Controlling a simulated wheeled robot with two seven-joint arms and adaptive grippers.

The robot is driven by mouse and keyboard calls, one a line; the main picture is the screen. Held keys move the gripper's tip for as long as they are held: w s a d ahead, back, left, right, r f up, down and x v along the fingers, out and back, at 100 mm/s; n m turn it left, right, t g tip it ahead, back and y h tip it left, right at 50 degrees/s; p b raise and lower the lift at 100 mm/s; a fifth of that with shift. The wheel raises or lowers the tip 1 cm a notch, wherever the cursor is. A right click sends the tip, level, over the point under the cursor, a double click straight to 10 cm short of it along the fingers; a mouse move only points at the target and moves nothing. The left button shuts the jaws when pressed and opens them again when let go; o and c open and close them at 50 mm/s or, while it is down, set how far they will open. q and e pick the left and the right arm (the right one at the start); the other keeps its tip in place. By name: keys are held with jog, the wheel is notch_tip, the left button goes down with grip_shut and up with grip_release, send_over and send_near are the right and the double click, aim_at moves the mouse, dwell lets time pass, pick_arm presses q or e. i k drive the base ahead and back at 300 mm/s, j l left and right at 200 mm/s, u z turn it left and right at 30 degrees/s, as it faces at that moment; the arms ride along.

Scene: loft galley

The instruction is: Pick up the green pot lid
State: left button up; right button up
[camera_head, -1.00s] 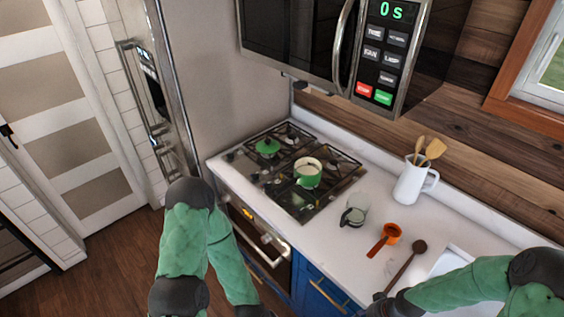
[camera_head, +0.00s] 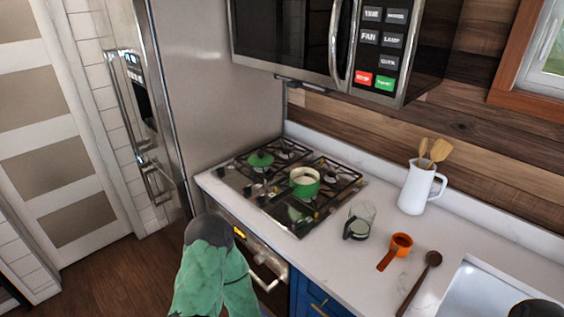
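The green pot lid (camera_head: 261,159) lies on the back-left part of the gas stove (camera_head: 258,200), apart from the pot. A green pot (camera_head: 304,182) with a pale inside stands open on the stove to the right of the lid. My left arm comes in at the bottom, in front of the oven, well short of the lid; its gripper is below the picture edge. Only a dark bit of my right arm shows at the bottom right corner, and its gripper is out of view.
On the white counter stand a glass cup (camera_head: 360,221), an orange scoop (camera_head: 399,246), a dark wooden spoon (camera_head: 421,281) and a white pitcher (camera_head: 420,188) with wooden utensils. A sink (camera_head: 478,290) is at the lower right. The microwave (camera_head: 300,38) hangs above the stove; the fridge (camera_head: 215,85) stands left.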

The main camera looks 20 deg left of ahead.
aim_at(260, 160)
jog(key=j+z, duration=0.95)
jog(key=j, duration=0.15)
